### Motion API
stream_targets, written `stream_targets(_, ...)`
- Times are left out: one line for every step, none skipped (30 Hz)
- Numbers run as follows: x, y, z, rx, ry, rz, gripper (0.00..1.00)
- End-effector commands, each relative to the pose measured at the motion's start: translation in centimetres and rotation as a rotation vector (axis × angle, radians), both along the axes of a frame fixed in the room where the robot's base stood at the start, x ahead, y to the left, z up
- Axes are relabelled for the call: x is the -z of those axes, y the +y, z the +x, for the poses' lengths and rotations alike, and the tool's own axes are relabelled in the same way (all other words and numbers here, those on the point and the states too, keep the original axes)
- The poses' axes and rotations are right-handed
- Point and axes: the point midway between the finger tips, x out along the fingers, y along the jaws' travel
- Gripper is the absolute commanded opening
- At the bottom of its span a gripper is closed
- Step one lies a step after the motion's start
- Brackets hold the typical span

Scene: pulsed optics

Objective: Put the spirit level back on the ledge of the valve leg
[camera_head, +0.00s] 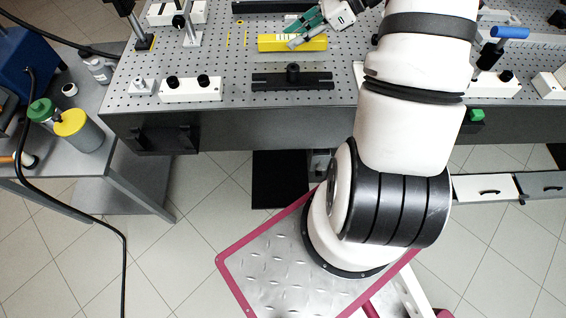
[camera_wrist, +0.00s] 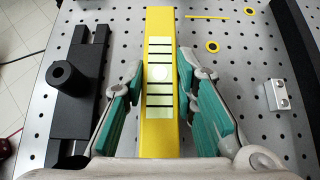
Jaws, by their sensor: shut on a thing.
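The spirit level is a yellow bar (camera_head: 265,44) on the perforated optical table near its front left part. The bar looks flat on or just above the table; I cannot tell which. I cannot make out which part is the valve leg or its ledge.
A black rail with a round knob (camera_head: 292,78) lies in front of the bar, and a white block with black knobs (camera_head: 191,90) stands left of it. Yellow flat pieces (camera_head: 244,30) lie just left. A black bracket (camera_head: 165,139) is on the table's front side.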

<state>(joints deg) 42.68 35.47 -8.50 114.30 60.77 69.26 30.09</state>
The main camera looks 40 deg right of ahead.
Motion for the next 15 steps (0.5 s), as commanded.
stream_targets(-0.5,0.0,-0.1,-0.001,-0.001,-0.001,0.0)
stream_targets(-0.7,0.0,0.0,-0.001,-0.001,0.0,0.0)
stream_targets(-1.0,0.0,0.0,-0.001,-0.001,0.0,0.0)
stream_targets(-1.2,0.0,0.0,-0.001,-0.001,0.0,0.0)
stream_targets(-1.4,0.0,0.0,0.0,-0.001,-0.001,0.0)
stream_targets(-1.6,0.0,0.0,0.0,-0.001,-0.001,0.0)
stream_targets(-1.8,0.0,-0.1,0.0,-0.002,-0.001,0.0)
stream_targets(-2.0,0.0,-0.1,0.0,-0.002,-0.001,0.0)
stream_targets(-2.2,0.0,-0.1,-0.001,-0.001,-0.001,0.0)
stream_targets(-2.4,0.0,-0.1,-0.001,-0.001,-0.001,0.0)
stream_targets(-2.6,0.0,-0.1,-0.001,-0.001,0.0,0.0)
stream_targets(-2.8,0.0,-0.1,-0.001,-0.001,0.0,0.0)
stream_targets(-3.0,0.0,-0.1,0.0,0.0,0.0,0.0)
stream_targets(-3.2,0.0,-0.1,0.0,0.0,0.0,0.0)
stream_targets(-3.4,0.0,-0.1,0.0,0.0,0.0,0.0)
